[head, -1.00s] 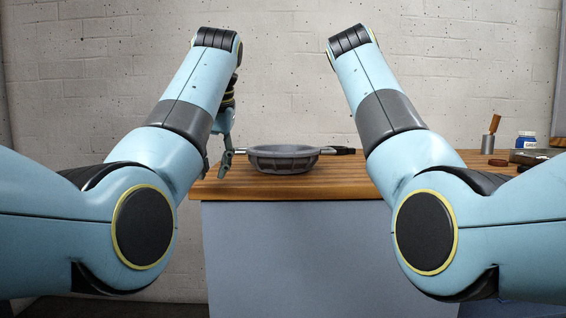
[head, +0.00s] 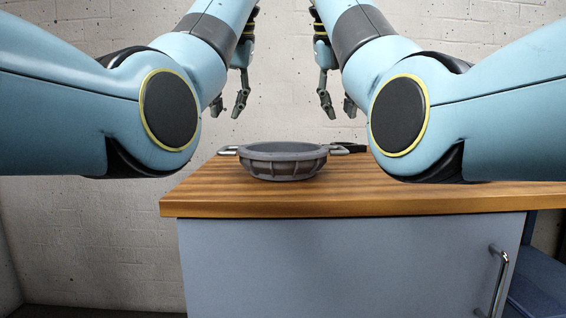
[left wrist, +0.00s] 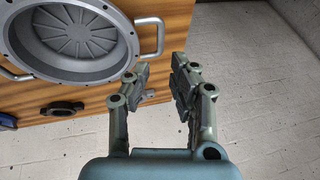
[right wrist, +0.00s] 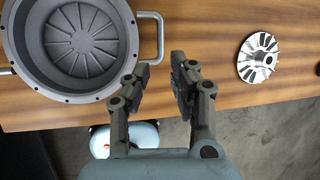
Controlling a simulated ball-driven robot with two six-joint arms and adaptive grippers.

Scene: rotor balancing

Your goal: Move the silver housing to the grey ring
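The silver housing (head: 283,165), a round grey ribbed bowl with a handle on each side, sits upright on the wooden bench. It also shows from above in the left wrist view (left wrist: 128,62) and the right wrist view (right wrist: 128,62). My left gripper (head: 229,103) hangs open and empty above and beside the housing's left handle (head: 228,151). My right gripper (head: 338,105) hangs open and empty above and beside its right handle (head: 339,150). Both are apart from the housing. I cannot make out a grey ring in these views.
A silver slotted disc (right wrist: 259,57) lies on the bench in the right wrist view. A dark part (left wrist: 62,108) lies near the bench edge in the left wrist view. The cabinet under the bench (head: 330,260) has a metal handle (head: 499,275). A brick wall stands behind.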

